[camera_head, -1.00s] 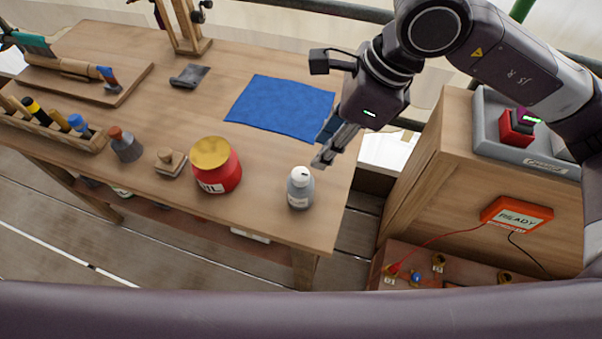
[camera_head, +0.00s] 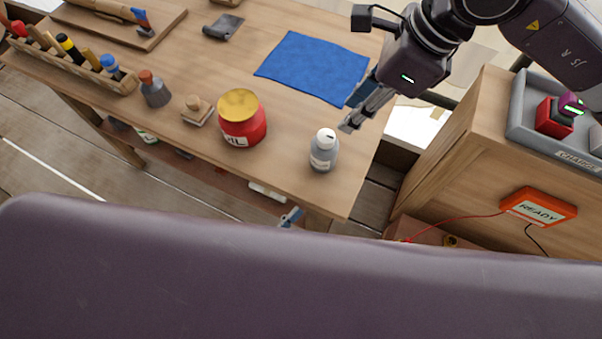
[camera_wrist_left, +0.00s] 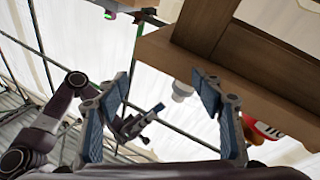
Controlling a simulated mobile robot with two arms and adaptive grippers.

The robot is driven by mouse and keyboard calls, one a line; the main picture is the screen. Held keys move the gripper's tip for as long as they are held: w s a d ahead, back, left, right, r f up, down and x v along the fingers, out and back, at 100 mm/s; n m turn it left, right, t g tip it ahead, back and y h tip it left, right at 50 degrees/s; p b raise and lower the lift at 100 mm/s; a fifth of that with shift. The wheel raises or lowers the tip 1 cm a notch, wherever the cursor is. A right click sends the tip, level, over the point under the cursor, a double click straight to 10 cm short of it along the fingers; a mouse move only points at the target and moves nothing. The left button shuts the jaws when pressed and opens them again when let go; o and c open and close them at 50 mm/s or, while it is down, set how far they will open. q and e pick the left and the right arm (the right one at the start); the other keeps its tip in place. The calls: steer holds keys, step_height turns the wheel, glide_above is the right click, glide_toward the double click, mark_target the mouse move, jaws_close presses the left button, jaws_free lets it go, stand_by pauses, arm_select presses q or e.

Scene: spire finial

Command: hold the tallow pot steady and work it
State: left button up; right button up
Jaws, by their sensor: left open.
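A red pot with a gold lid (camera_head: 242,118) stands upright near the table's front edge; its label is partly readable, ending in "IL". A grey bottle with a white cap (camera_head: 323,150) stands to its right. I cannot tell which is the tallow pot. My left gripper (camera_head: 291,217) is mostly hidden below the table's front edge.
A blue cloth (camera_head: 313,66) lies behind the pots. A stamp-like wooden block (camera_head: 197,110), a grey flask (camera_head: 154,90) and a tool rack (camera_head: 75,62) stand to the left. A cabinet with an orange "READY" box (camera_head: 538,207) stands right of the table.

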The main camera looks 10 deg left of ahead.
mark_target(316, 161)
arm_select(q)
steer(key=d+r+m+h, duration=0.2)
steer(key=d+r+h, duration=0.1)
steer(key=r, duration=0.7)
steer(key=w+a+f+y, duration=0.1)
steer(key=w+y, duration=0.1)
steer(key=w, duration=0.1)
steer(key=w+a+f+y, duration=0.1)
steer(key=w+a, duration=0.1)
steer(key=w+a+f+m+g+y, duration=0.1)
steer(key=w+a+y, duration=0.1)
steer(key=w, duration=0.1)
steer(key=shift+w+y, duration=0.3)
steer(key=shift+w, duration=0.05)
steer(key=shift+w+a+f, duration=0.1)
steer(key=shift+w, duration=0.15)
steer(key=x, duration=0.7)
steer(key=shift+w+f, duration=0.1)
steer(key=shift+w, duration=0.15)
steer(key=c, duration=1.3)
